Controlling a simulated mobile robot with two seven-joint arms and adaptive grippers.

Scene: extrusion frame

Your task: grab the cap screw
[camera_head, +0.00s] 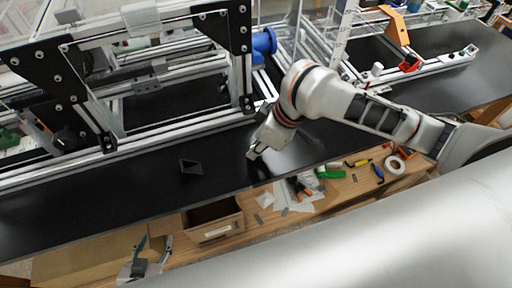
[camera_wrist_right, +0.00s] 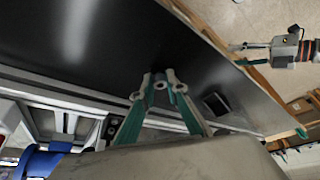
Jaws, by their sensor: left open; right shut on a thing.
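My right gripper (camera_head: 254,154) is low over the black bench top, in front of the extrusion frame (camera_head: 165,75). In the right wrist view its teal fingers (camera_wrist_right: 158,82) come close together at the tips. A small grey piece, seemingly the cap screw (camera_wrist_right: 160,79), shows between the tips. It is too small to make out its head or thread, and the head view does not show it. My left gripper (camera_head: 153,246) is open and empty at the lower left, in front of the bench edge.
A small black hollow block (camera_head: 191,167) sits on the bench left of my right gripper; it also shows in the wrist view (camera_wrist_right: 215,104). The bench's left front is clear.

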